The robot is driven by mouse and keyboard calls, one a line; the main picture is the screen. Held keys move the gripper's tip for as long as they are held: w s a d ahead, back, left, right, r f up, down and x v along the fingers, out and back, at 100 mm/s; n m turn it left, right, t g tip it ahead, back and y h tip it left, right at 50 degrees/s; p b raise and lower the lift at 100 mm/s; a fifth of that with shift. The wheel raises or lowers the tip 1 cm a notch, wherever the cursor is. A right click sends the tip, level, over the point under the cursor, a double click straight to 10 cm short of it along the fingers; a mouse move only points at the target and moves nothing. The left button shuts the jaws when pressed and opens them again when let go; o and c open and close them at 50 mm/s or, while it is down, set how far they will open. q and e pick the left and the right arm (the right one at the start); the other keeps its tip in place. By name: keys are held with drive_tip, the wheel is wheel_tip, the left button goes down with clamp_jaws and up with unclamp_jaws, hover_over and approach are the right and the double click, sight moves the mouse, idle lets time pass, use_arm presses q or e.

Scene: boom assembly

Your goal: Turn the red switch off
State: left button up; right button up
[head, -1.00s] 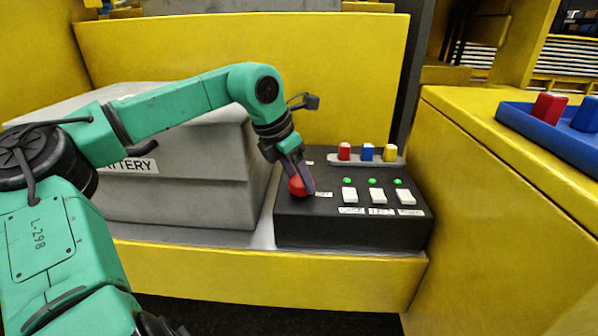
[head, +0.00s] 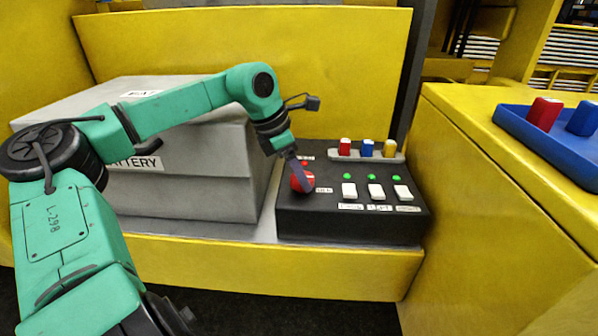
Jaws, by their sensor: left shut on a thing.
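The red switch (head: 298,183) is a round red knob on the left part of the black control box (head: 350,224). My left gripper (head: 302,180) reaches down from the upper left and is shut on the red switch; its fingers cover part of the knob. A small red light (head: 305,163) shows just behind the knob, near a small label. My right gripper is not in view.
Three white switches (head: 375,192) with green lights sit right of the knob. Red, blue and yellow plugs stand on a grey strip (head: 366,155) behind them. A grey battery box (head: 185,190) stands left. A blue tray (head: 530,140) with red and blue pieces is at right.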

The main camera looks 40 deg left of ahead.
use_arm(q)
drive_tip(key=o, duration=1.4)
drive_tip(key=shift+c, duration=0.2)
wheel_tip(320, 180, up, 20)
drive_tip(key=shift+p, duration=0.35)
